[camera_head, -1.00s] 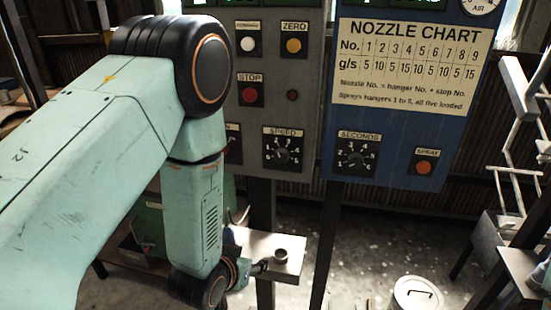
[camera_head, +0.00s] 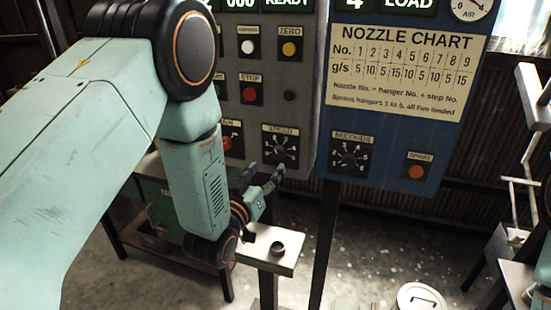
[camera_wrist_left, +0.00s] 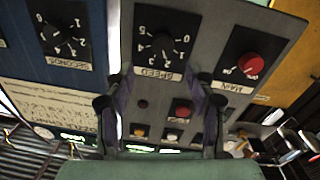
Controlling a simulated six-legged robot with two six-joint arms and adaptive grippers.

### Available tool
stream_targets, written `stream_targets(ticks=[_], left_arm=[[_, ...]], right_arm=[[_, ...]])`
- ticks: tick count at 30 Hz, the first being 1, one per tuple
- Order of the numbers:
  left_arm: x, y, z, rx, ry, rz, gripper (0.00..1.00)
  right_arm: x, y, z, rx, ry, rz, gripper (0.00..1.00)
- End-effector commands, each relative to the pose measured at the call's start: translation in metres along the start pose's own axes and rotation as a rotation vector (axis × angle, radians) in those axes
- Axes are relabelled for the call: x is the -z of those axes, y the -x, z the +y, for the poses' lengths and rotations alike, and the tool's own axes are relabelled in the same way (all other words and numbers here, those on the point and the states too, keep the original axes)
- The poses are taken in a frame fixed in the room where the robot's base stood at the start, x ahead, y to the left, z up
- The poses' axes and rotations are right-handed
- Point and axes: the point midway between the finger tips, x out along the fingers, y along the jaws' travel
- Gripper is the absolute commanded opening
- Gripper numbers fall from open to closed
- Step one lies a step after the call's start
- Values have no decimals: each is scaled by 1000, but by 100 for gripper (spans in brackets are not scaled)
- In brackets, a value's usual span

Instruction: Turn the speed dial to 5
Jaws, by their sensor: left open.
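The speed dial (camera_head: 281,150) is a black knob on a numbered plate, low on the grey panel (camera_head: 305,110). In the left wrist view, which is upside down, the speed dial (camera_wrist_left: 162,45) lies ahead between the fingers, numbers around it. Its pointer is too small to read surely. My left gripper (camera_head: 262,180) is below and a little left of the dial in the head view. In the wrist view my left gripper (camera_wrist_left: 160,88) has its two fingers wide apart, with nothing between them. It appears apart from the dial. My right gripper is not in view.
The red main switch (camera_wrist_left: 250,65) is beside the speed dial. The seconds dial (camera_head: 350,155) and spray button (camera_head: 416,172) are on the blue panel. The red stop button (camera_head: 250,92) is above. A small metal shelf (camera_head: 285,262) stands below the panel.

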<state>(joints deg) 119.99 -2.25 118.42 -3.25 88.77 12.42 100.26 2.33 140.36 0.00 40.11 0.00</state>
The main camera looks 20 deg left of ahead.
Motion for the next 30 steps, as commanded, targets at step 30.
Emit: stream_targets(ticks=[30], left_arm=[[-1, -72, -1, 5, 1, -4, 47]], right_arm=[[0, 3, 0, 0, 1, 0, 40]])
